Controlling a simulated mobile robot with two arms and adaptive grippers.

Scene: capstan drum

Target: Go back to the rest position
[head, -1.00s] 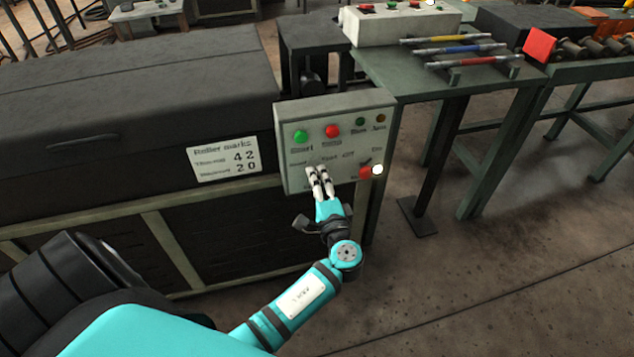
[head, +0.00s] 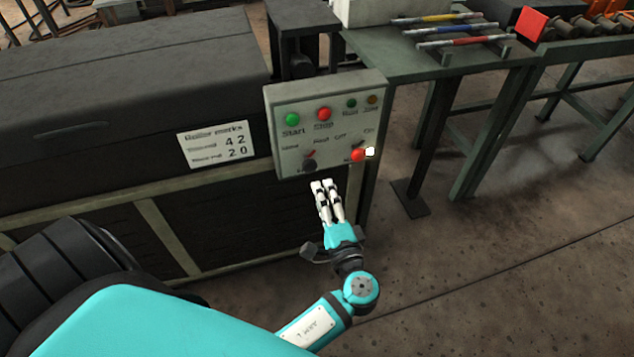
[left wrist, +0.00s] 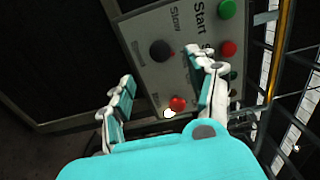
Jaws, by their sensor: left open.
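My left gripper (head: 328,185) is open and empty in the head view, just below and in front of the grey control panel (head: 341,103). In the left wrist view its two fingers (left wrist: 163,90) stand apart with nothing between them touching. The panel carries a green Start button (head: 292,119), a red Stop button (head: 323,114), a dark knob (head: 309,165) and a red button or lamp (head: 357,155) beside a bright white light (head: 370,152). The dark knob (left wrist: 162,51) also shows in the left wrist view. My right gripper is not in view.
A dark machine housing (head: 120,80) with a "Roller marks" label (head: 216,145) fills the left. A green table (head: 440,72) with coloured-handled bars (head: 450,29) stands behind at right. A roller conveyor (head: 585,50) continues at far right. The floor at lower right (head: 520,260) is clear.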

